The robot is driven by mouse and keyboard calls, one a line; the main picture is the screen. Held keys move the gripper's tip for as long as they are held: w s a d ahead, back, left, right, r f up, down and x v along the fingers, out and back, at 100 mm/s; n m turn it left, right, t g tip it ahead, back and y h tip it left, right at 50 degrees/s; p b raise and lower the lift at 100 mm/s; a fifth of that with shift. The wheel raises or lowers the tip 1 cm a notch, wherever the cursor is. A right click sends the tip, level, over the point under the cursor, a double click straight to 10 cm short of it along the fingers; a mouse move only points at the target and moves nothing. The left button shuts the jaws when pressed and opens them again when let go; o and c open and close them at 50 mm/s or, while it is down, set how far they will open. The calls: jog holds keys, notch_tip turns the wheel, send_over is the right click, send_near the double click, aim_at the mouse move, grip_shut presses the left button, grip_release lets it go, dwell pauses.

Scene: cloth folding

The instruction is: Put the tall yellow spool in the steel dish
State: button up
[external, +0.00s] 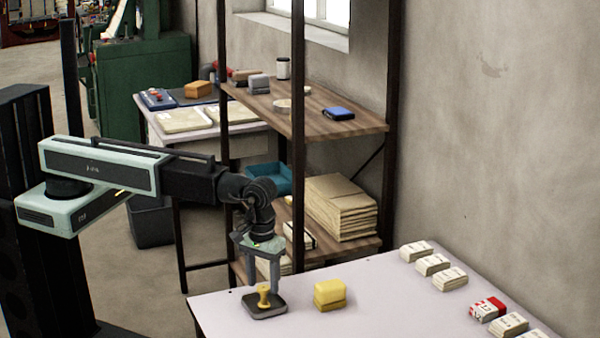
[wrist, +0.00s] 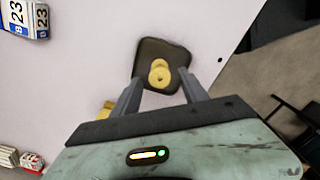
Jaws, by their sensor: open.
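The tall yellow spool (external: 264,296) stands upright in the dark square steel dish (external: 279,309), near the left corner of the table. In the wrist view I see the spool (wrist: 159,74) from above, inside the rim of the dish (wrist: 177,54). My gripper (external: 264,287) points down right over the dish. Its fingers (wrist: 159,80) are apart, one on either side of the spool, with gaps showing in the wrist view. Whether a fingertip touches the dish I cannot tell.
A yellow block (external: 330,294) sits just right of the dish. Several pale bundles (external: 433,265) and a red and white box (external: 487,309) line the table's right side. A wooden shelf (external: 320,125) stands behind. The middle of the table (external: 400,305) is clear.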

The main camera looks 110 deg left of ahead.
aim_at(263, 287)
notch_tip(263, 287, up, 8)
jog(key=p, duration=0.5)
jog(key=shift+f+p, duration=0.25)
jog(key=shift+p, duration=0.15)
jog(key=s+a+m, duration=0.3)
jog(key=s+m, duration=1)
jog(key=m, duration=0.3)
jog(key=shift+s+f, duration=0.15)
